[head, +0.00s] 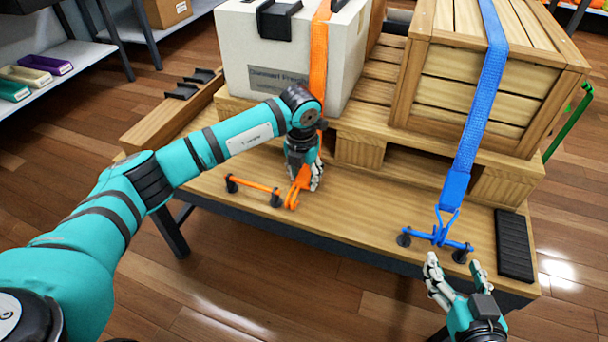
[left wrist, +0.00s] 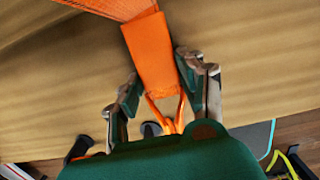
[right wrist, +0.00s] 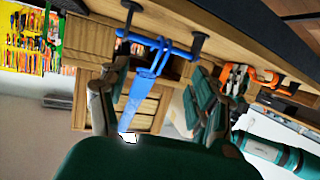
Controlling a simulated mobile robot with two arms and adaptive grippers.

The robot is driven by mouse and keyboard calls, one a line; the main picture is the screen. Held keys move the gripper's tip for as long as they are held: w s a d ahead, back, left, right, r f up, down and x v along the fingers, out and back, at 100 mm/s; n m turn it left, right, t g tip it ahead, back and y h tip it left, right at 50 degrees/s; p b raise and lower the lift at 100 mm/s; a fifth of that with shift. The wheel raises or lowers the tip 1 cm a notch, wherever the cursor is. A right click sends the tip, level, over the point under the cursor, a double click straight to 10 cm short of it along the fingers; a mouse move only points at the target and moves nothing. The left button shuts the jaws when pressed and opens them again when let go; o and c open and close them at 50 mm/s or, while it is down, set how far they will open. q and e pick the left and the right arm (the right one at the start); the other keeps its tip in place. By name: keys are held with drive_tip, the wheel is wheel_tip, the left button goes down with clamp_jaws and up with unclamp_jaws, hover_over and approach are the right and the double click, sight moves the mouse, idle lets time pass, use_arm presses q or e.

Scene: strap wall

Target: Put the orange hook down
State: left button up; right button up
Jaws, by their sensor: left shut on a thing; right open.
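The orange hook (head: 293,199) hangs from the end of the orange strap (head: 319,55) at the table's front. My left gripper (head: 303,178) is shut on it, pointing down. In the left wrist view the orange strap end (left wrist: 152,55) and the wire hook (left wrist: 167,112) lie between the fingers (left wrist: 163,85). The hook is just right of the orange rail (head: 252,186), by its right post; I cannot tell whether they touch. My right gripper (head: 457,275) is open and empty, in front of the blue hook (head: 440,228).
The blue strap (head: 481,95) runs over a wooden crate (head: 470,100) down to the blue rail (head: 459,243). A white box (head: 285,60) stands under the orange strap on the pallet. A black pad (head: 514,245) lies at the table's right. The tabletop (head: 350,218) between the rails is clear.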

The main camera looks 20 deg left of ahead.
use_arm(q)
drive_tip(key=shift+f, duration=0.1)
use_arm(e)
drive_tip(key=shift+r, duration=0.1)
use_arm(q)
drive_tip(key=shift+f, duration=0.15)
drive_tip(key=o, duration=0.8)
drive_tip(key=shift+s+f, duration=0.1)
use_arm(e)
drive_tip(key=shift+w+a+r+t, duration=0.1)
drive_tip(key=shift+w+r+t, duration=0.1)
drive_tip(key=shift+r+t, duration=0.25)
